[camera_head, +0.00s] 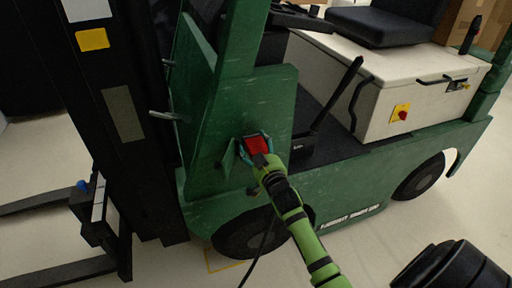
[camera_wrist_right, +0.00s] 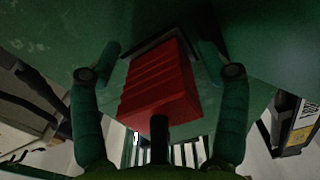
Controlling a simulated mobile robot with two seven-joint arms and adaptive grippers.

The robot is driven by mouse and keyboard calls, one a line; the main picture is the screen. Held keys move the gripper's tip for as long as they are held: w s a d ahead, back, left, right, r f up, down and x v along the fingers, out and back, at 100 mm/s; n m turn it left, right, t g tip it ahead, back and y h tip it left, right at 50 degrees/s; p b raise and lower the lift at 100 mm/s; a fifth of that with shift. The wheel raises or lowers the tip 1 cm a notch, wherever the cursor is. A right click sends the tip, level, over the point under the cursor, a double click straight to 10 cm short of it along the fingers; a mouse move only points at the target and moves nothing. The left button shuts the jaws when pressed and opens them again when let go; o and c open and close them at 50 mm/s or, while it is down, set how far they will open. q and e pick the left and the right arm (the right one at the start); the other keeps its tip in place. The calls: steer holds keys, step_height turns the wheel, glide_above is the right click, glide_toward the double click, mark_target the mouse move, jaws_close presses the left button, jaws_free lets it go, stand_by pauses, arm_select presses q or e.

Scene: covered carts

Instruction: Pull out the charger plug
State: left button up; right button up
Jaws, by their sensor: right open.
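The red charger plug (camera_head: 257,145) sits in the green side panel of a forklift. In the right wrist view the plug (camera_wrist_right: 160,82) fills the middle, its far end against a dark socket frame (camera_wrist_right: 158,45). A black cable (camera_wrist_right: 159,138) leaves its near end. My right gripper (camera_head: 254,148) is at the plug, with one finger on each side of it. In the wrist view the gripper (camera_wrist_right: 160,52) is open, and a gap shows between each finger and the plug. My left gripper is not in view.
The green forklift (camera_head: 340,190) has a dark mast (camera_head: 125,110) and forks at the left, and a white cover (camera_head: 400,85) under its seat (camera_head: 385,25). The cable (camera_head: 262,250) hangs down past the front wheel (camera_head: 245,235).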

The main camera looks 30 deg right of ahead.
stand_by(0.3)
jaws_close()
steer(key=shift+r, duration=0.15)
steer(key=shift+s+p, duration=0.1)
steer(key=shift+p, duration=0.2)
